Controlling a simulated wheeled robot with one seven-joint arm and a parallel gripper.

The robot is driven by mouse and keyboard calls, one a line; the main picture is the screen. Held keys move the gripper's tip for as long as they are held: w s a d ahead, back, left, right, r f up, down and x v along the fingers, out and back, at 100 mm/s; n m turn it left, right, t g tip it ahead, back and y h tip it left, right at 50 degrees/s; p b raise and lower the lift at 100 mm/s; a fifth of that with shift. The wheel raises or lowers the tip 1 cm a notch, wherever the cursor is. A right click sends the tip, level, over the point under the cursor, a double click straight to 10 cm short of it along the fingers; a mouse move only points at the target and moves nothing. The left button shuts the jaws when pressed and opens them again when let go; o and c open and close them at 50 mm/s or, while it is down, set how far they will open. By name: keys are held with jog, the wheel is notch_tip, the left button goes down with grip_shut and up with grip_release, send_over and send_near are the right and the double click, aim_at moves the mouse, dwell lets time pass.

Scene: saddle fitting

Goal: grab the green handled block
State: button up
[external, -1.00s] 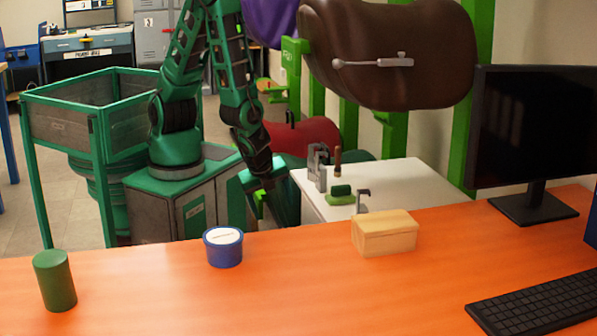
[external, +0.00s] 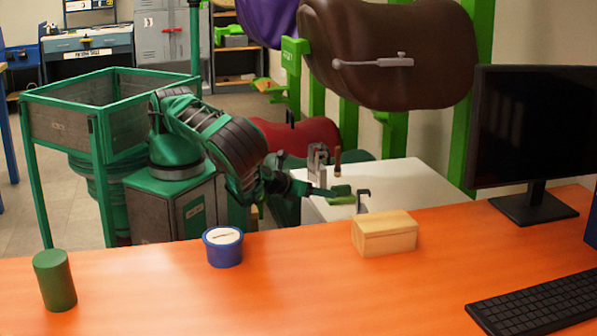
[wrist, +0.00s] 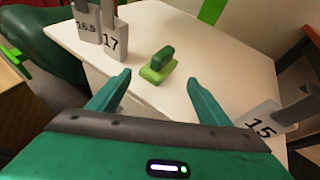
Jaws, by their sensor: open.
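The green handled block (wrist: 158,67) lies on the white table (wrist: 215,60). It has a light green base and a darker green grip on top. In the external view the block (external: 341,193) is near the table's front edge. My gripper (wrist: 158,92) is open, with its two teal fingers apart and nothing between them. In the wrist view the block sits ahead of the fingertips, about midway between them. In the external view my gripper (external: 325,192) is just left of the block, low over the table. I cannot tell if they touch.
Grey tags marked 16.5 (wrist: 88,22) and 17 (wrist: 113,40) stand behind left of the block. A tag marked 15 (wrist: 263,127) stands at the right. The orange desk in front (external: 300,285) holds a wooden box (external: 385,234) and a blue tub (external: 223,250).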

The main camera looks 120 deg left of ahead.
aim_at(341, 193)
jog(key=shift+w+a+r+m+t, duration=0.1)
jog(key=shift+w+a+m+t, duration=0.15)
jog(key=shift+m, duration=0.25)
jog(key=shift+w+a+m+t, duration=0.15)
jog(key=shift+a+m, duration=0.15)
jog(key=shift+m, duration=0.2)
jog(key=shift+a+f, duration=0.45)
jog(key=shift+a, duration=0.2)
jog(key=shift+w+a+f, duration=0.1)
jog(key=shift+w+a, duration=0.35)
jog(key=shift+a, duration=0.1)
jog(key=shift+x, duration=4)
jog(key=shift+w+d, duration=0.1)
jog(key=shift+w, duration=0.05)
jog(key=c, duration=1.1)
